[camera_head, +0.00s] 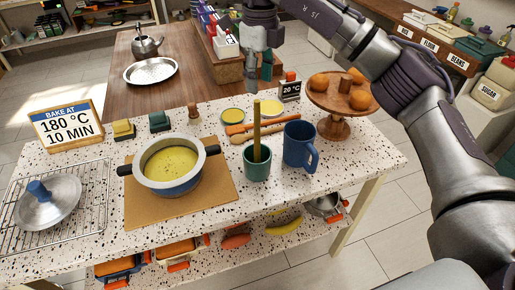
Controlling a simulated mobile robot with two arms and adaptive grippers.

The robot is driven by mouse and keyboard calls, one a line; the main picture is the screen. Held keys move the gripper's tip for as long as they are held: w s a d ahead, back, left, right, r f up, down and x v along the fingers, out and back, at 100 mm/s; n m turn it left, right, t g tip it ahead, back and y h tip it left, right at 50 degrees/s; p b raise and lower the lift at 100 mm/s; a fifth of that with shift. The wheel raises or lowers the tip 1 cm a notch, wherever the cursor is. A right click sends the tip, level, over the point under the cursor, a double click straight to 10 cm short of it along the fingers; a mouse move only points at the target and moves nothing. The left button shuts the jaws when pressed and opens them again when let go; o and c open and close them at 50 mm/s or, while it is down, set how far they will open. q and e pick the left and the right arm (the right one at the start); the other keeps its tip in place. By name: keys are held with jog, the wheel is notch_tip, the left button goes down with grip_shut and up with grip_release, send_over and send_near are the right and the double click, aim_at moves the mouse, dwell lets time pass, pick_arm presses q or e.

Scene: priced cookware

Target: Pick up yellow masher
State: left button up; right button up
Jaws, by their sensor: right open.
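A yellow-olive upright handle (257,133) stands in a green cup (257,165) on the speckled counter. Its lower end is hidden inside the cup, so I cannot see a masher head. My right gripper (251,84) comes in from the upper right and points down, above and behind the cup in the picture. It is open and empty, apart from the handle. My left gripper is not in view.
A blue mug (299,146) stands close to the right of the cup. A pot of yellow soup (169,168) sits on a brown board (211,203) to the left.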

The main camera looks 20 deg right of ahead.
aim_at(257, 122)
notch_tip(257, 122, down, 8)
jog(key=shift+p, duration=0.8)
jog(key=f+p, duration=0.2)
jog(key=f, duration=0.1)
jog(key=f+p, duration=0.1)
jog(key=shift+w+a+f, duration=0.15)
jog(key=shift+w+f, duration=0.15)
jog(key=shift+f, duration=0.35)
grip_shut()
